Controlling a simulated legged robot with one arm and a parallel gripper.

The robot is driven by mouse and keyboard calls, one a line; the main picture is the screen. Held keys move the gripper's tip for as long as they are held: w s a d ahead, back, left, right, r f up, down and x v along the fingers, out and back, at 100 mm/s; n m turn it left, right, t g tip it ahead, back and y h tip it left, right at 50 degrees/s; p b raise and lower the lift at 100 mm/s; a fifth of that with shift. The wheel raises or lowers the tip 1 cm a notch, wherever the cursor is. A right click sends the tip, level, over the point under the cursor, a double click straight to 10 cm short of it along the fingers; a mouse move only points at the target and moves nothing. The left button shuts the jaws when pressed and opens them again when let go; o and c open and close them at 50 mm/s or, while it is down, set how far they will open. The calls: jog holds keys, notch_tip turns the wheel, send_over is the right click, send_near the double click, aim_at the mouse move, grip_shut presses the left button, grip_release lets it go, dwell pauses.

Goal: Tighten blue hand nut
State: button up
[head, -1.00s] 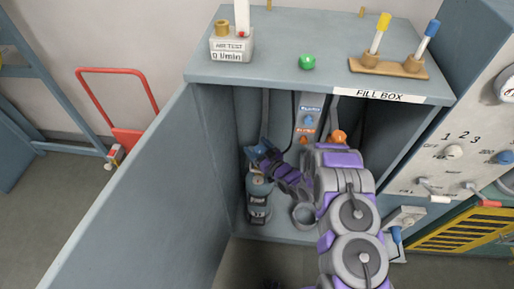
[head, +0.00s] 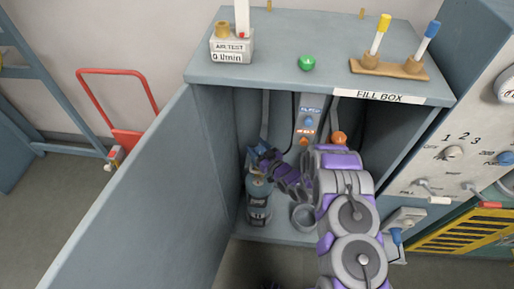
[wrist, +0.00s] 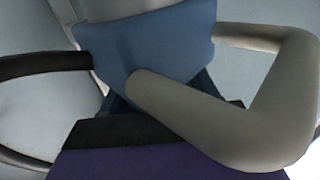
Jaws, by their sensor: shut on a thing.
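In the head view a blue-grey cylinder (head: 258,194) stands upright inside the fill box, near its left wall. My gripper (head: 257,157) reaches in from the right and is shut at the cylinder's top. A blue part (head: 251,160), which looks like the hand nut, shows at the fingertips. In the wrist view this blue part (wrist: 150,45) fills the upper middle, right in front of my gripper's dark and purple body. A beige bent bar (wrist: 265,105) crosses in front of it on the right. My gripper hides much of the nut and its joint with the cylinder.
The fill box (head: 200,75) has an open door (head: 140,200) on the left. A grey ring-like holder (head: 303,217) is right of the cylinder. An orange knob (head: 339,138) and a switch panel (head: 309,122) are behind my arm. A black hose (wrist: 40,62) curves at left in the wrist view.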

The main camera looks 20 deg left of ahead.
jog(key=shift+m+t+h+p, duration=0.3)
jog(key=shift+m+t+p, duration=0.1)
jog(key=shift+t, duration=0.2)
jog(key=shift+m+t+h+p, duration=0.4)
jog(key=shift+m+t+h, duration=0.2)
jog(key=shift+h, duration=0.1)
jog(key=m+t+h, duration=0.3)
jog(key=shift+w+d+f+h, duration=0.1)
jog(key=shift+d+f+h, duration=0.1)
jog(key=shift+h, duration=0.1)
jog(key=m+t+h+b, duration=0.1)
jog(key=h, duration=0.1)
jog(key=m+t+h, duration=0.1)
jog(key=m+h, duration=0.1)
jog(key=m+t+h+b, duration=0.1)
jog(key=m+h, duration=0.1)
jog(key=h, duration=0.1)
jog(key=shift+w+d+f+b, duration=0.1)
jog(key=shift+w+d+b, duration=0.05)
jog(key=shift+d+b, duration=0.2)
jog(key=shift+d+m+h+b, duration=0.25)
jog(key=shift+m+h, duration=0.75)
jog(key=shift+h, duration=0.55)
jog(key=shift+d+m+h+b, duration=0.2)
jog(key=shift+m+h, duration=0.8)
jog(key=shift+h, duration=0.55)
jog(key=shift+w+r+m+h, duration=0.1)
jog(key=shift+r+m+h, duration=0.2)
jog(key=shift+h, duration=0.2)
